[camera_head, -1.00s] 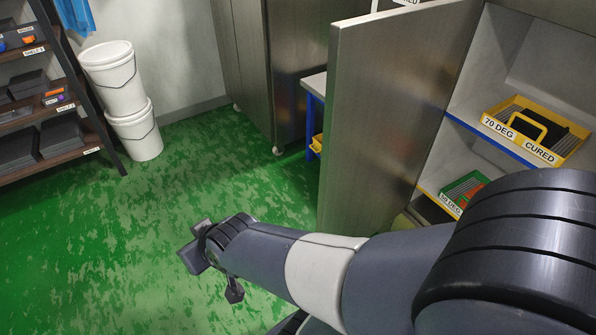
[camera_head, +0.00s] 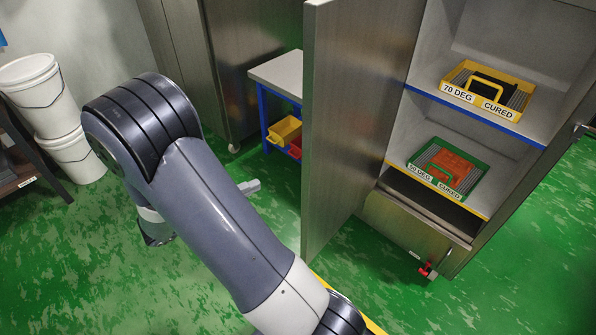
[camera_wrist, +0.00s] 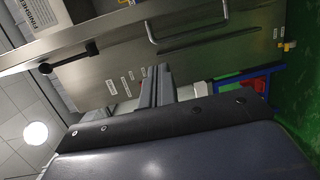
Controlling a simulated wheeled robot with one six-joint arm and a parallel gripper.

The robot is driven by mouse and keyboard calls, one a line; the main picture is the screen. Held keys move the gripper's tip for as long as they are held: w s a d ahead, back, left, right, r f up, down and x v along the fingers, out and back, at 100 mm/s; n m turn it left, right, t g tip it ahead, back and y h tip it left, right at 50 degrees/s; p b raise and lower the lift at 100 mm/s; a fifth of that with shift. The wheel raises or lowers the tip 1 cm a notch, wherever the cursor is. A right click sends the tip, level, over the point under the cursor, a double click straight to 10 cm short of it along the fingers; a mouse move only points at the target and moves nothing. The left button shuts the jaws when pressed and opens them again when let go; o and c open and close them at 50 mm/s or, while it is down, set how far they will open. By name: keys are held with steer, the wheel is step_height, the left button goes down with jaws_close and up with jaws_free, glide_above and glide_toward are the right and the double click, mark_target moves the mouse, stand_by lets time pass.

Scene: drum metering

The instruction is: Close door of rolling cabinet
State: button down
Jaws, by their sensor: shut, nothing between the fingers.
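The rolling cabinet (camera_head: 440,45) stands on the right in the head view. Its tall steel door (camera_head: 345,120) is wide open and sticks out toward me, left of the shelves. A yellow tray (camera_head: 515,115) marked 70 DEG CURED is on the upper shelf, and a green tray (camera_head: 412,166) is on the lower one. My gripper (camera_head: 250,187) is mostly hidden behind my arm, left of the door and apart from it in the picture. In the wrist view my gripper (camera_wrist: 158,75) has its fingers together and empty, in front of a steel panel (camera_wrist: 215,50).
A blue-legged table (camera_head: 277,73) with a yellow bin (camera_head: 284,130) stands behind the door. White buckets (camera_head: 30,95) stand at the left. Green floor is clear at the lower right.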

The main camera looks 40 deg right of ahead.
steer(key=s+d+h+p, duration=0.1)
steer(key=s+d, duration=0.3)
steer(key=d, duration=0.6)
steer(key=shift+d+r+p, duration=0.25)
steer(key=shift+r+p, duration=0.1)
steer(key=shift+p, duration=0.35)
steer(key=shift+t, duration=0.3)
